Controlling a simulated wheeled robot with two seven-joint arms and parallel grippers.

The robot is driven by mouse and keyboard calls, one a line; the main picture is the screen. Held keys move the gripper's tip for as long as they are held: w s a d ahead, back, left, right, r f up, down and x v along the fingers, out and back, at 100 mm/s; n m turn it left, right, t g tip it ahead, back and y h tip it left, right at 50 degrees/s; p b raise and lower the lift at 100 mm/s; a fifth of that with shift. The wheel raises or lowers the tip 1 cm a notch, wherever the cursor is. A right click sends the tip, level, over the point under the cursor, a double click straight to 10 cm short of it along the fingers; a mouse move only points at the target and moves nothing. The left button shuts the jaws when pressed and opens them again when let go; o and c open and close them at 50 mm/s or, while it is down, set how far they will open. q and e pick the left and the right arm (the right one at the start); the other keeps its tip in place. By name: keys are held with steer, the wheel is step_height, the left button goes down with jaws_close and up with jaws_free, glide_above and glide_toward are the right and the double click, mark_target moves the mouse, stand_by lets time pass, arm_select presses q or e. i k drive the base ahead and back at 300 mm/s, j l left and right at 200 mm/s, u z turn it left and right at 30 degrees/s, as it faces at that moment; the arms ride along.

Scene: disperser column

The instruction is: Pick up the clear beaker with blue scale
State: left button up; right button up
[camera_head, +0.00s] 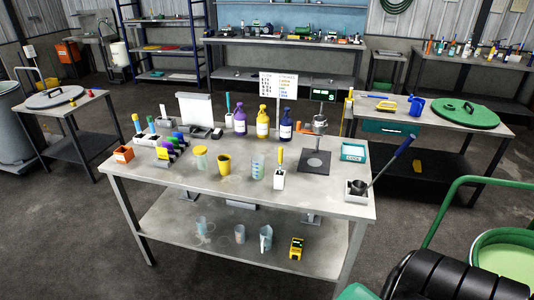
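A clear beaker with blue markings (258,167) stands upright on top of the grey metal workbench (225,188), near the middle of its front half. A yellow cup with dark contents (224,164) is to its left. A small white holder with a yellow-handled tool (279,178) is to its right, close by. On the lower shelf are clear vessels (240,234), including a jug (266,238); their markings are too small to read. Neither of my grippers shows in the head view.
A yellow-lidded jar (200,158) and spray bottles (262,122) crowd the left and back of the benchtop. The disperser column (318,135) stands right of the beaker. A green bucket (505,255) and rail fill the lower right. The floor before the bench is clear.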

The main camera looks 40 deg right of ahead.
mark_target(258, 160)
steer(key=i+l+u, duration=0.1)
steer(key=i, duration=0.45)
steer(key=i+l, duration=0.15)
steer(key=i, duration=0.35)
steer(key=i+l+u, duration=0.15)
steer(key=i, duration=0.4)
steer(key=i+u, duration=0.1)
steer(key=u, duration=0.3)
steer(key=i+u, duration=0.15)
steer(key=u, duration=0.25)
steer(key=i+l+u, duration=0.1)
steer(key=u, duration=0.3)
steer(key=l+u, duration=0.15)
steer(key=u, duration=0.25)
steer(key=l+u, duration=0.1)
steer(key=u, duration=0.35)
steer(key=i+l+u, duration=0.1)
steer(key=u, duration=0.4)
steer(key=l+u, duration=0.15)
steer(key=u, duration=0.3)
steer(key=l+u, duration=0.15)
steer(key=u, duration=0.3)
steer(key=l+u, duration=0.15)
steer(key=u, duration=0.35)
steer(key=l+u, duration=0.15)
steer(key=u, duration=0.3)
steer(key=k+l+u, duration=0.1)
steer(key=u, duration=0.85)
steer(key=k+l, duration=0.05)
